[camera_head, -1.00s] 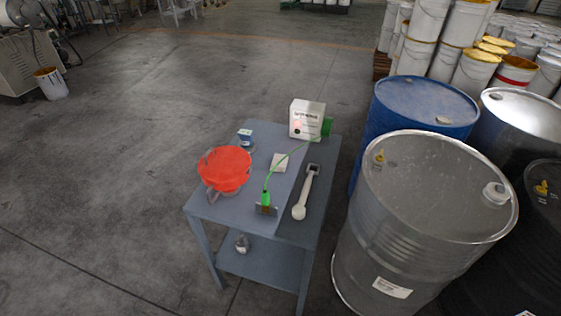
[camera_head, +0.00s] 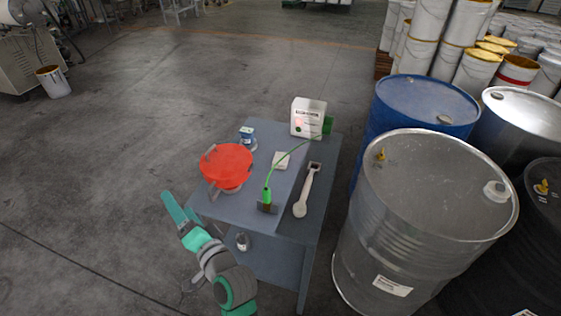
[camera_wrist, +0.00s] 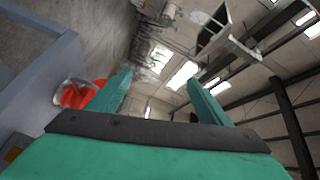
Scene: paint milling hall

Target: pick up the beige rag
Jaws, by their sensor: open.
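A small pale, flat piece (camera_head: 281,160), which looks like the beige rag, lies on the blue-grey table (camera_head: 247,212) near its middle. My gripper (camera_head: 179,205), with teal fingers, is in the air left of the table's front left corner, well apart from the rag. It is open and empty. In the wrist view its two fingers (camera_wrist: 160,92) stand apart and point up toward the hall's roof. The rag does not show in the wrist view.
A red bowl (camera_head: 227,163) on a stand is on the table between gripper and rag; it also shows in the wrist view (camera_wrist: 82,95). A green-handled tool with a cord (camera_head: 267,197), a pale long tool (camera_head: 307,190) and a white box (camera_head: 308,117) surround the rag. Drums (camera_head: 425,190) stand right.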

